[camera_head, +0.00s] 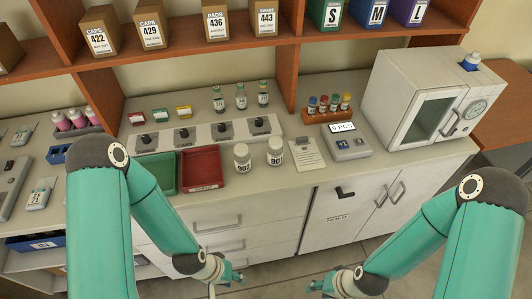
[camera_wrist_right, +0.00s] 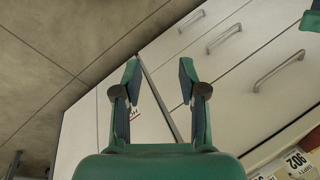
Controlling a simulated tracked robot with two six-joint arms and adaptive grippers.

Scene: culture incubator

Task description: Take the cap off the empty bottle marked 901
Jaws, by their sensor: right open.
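Two white capped bottles stand on the counter in the head view, a left bottle (camera_head: 242,160) and a right bottle (camera_head: 274,152). Their labels begin with 90, but the last digit is too small to read, so I cannot tell which is 901. Both caps appear to be on. My left gripper (camera_head: 236,278) is low in front of the drawers, away from the bottles; its jaw state is unclear. My right gripper (camera_head: 318,285) is also low in front of the cabinet; in the right wrist view (camera_wrist_right: 160,72) its fingers are apart with nothing between them.
A green tray (camera_head: 160,170) and a red tray (camera_head: 203,166) lie left of the bottles. A paper sheet (camera_head: 308,153), a display device (camera_head: 349,142) and the white incubator (camera_head: 420,95) are to the right.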

